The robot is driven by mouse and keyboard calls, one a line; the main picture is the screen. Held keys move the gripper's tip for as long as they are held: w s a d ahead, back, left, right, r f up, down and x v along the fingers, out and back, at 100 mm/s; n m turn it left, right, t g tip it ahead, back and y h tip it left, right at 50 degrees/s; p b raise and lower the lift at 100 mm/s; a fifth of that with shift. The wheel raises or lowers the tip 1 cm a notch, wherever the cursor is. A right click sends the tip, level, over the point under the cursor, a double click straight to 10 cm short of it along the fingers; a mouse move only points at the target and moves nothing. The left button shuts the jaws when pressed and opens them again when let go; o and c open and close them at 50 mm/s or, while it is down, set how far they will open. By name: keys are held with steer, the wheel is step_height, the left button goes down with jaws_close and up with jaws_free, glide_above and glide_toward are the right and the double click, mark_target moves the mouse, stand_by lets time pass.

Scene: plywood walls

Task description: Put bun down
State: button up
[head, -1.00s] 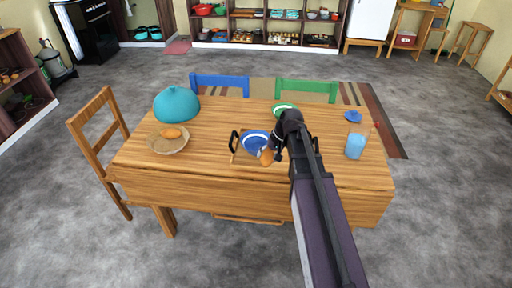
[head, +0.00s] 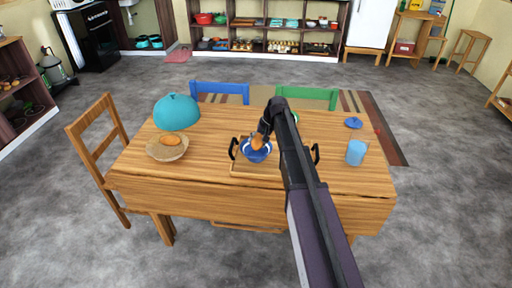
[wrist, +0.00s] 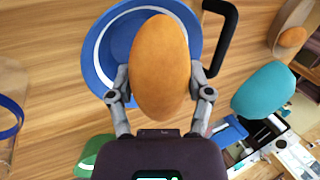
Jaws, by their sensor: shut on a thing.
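My gripper (wrist: 160,100) is shut on an orange-brown bun (wrist: 160,62) in the wrist view. In the head view the bun (head: 257,142) shows over a blue bowl or plate (head: 256,155). The blue dish with a white ring (wrist: 110,40) lies behind the bun in the wrist view; I cannot tell whether they touch. The dish sits on a wooden tray with black handles (head: 233,148). Another bun (head: 170,140) lies in a round basket (head: 160,153) at the left of the table.
The wooden table (head: 210,130) also holds a teal dome (head: 177,111), a blue cup (head: 356,152) and a small blue item (head: 354,122). A green dish lies partly behind my arm. Blue (head: 220,88) and green (head: 306,95) chairs stand behind.

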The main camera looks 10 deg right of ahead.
steer(key=shift+w, duration=0.15)
steer(key=shift+w, duration=0.25)
steer(key=shift+w+f+b, duration=0.35)
steer(key=shift+f+b, duration=1.5)
steer(key=shift+f+b, duration=0.6)
steer(key=o, duration=1.2)
steer(key=shift+o, duration=0.2)
steer(key=shift+r, duration=0.15)
